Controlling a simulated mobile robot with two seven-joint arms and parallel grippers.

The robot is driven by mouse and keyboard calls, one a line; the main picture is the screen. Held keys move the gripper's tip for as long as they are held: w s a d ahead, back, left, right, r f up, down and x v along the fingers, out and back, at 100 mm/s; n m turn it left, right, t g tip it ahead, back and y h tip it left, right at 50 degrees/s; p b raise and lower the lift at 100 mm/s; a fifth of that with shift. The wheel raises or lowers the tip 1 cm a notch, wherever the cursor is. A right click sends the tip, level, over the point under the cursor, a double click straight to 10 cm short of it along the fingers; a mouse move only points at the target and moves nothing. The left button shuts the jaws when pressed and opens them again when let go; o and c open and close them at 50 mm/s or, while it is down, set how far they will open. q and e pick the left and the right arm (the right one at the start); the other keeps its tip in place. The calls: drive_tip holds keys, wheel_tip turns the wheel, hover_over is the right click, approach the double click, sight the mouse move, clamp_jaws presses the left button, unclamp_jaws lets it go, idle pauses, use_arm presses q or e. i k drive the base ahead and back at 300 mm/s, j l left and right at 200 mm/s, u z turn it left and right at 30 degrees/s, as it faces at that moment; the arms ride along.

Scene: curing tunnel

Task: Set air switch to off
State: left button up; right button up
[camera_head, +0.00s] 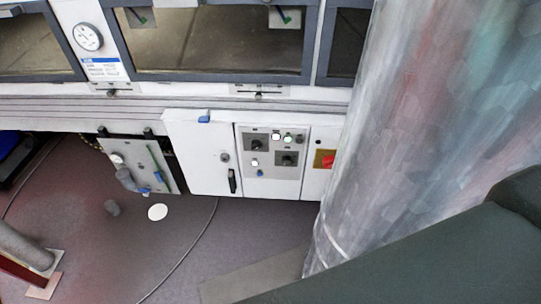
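A light control panel (272,160) is set in the white cabinet below the tunnel. It bears a black rotary switch (257,145) at upper left and a second black rotary switch (289,158) at lower right. Small white and green buttons or lamps (288,138) and a blue knob (260,173) are also on it. The labels are too small to read, so I cannot tell which one is the air switch or its setting. Neither of my grippers is in view.
A red switch on a yellow plate (325,160) is right of the panel. A large silvery column (405,120) blocks the right side, with a dark shape below it. A white door (200,155) with a black handle is left of the panel. A cable (190,250) crosses the floor.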

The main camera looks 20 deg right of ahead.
sight(255, 144)
drive_tip(key=i+j+z, duration=0.1)
drive_tip(key=z, duration=0.35)
drive_tip(key=j+z, duration=0.25)
drive_tip(key=z, duration=0.15)
drive_tip(key=j+z, duration=0.25)
drive_tip(key=z, duration=0.2)
drive_tip(key=i, duration=0.05)
